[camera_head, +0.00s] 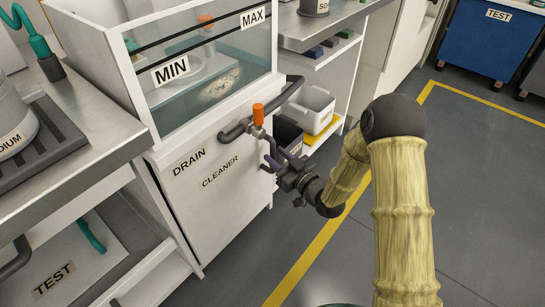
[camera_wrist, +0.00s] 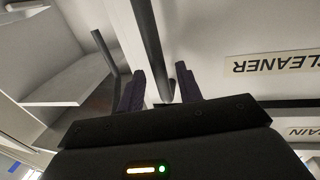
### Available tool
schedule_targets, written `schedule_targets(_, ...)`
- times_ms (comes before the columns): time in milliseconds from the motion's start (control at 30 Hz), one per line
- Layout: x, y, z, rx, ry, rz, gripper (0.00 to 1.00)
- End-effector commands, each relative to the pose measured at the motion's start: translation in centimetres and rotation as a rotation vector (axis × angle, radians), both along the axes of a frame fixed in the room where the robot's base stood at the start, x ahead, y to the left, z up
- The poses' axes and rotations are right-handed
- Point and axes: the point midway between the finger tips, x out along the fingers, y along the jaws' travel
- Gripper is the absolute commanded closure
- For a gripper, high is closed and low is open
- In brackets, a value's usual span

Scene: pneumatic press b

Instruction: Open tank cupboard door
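The tank cupboard door (camera_head: 215,200) is the white panel marked CLEANER under the glass tank, and it looks shut. In the wrist view the door's pale face (camera_wrist: 275,35) shows with its label upside down. My gripper (camera_head: 277,160) is at the door's upper right edge, below the orange-topped valve. In the wrist view my gripper's two purple fingers (camera_wrist: 161,88) stand apart. A dark bar (camera_wrist: 148,40), which looks like the door handle, runs between them, with gaps visible beside it. Whether a finger touches the bar, I cannot tell. In the head view the handle is mostly hidden by my gripper.
A drain pipe (camera_head: 234,133) with an orange valve (camera_head: 258,114) sticks out just above my gripper. The tank (camera_head: 210,75) stands above the door. A shelf with a grey bin (camera_head: 311,108) is to the right. Grey floor with a yellow line (camera_head: 322,240) lies open in front.

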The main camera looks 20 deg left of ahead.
Motion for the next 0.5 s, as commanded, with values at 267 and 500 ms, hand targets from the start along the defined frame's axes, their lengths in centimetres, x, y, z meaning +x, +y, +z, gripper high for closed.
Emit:
schedule_targets(267, 1.4, 2.0, -0.1, 0.000, 0.001, 0.000, 0.65)
schedule_targets(500, 1.4, 2.1, 0.0, 0.000, 0.001, 0.000, 0.65)
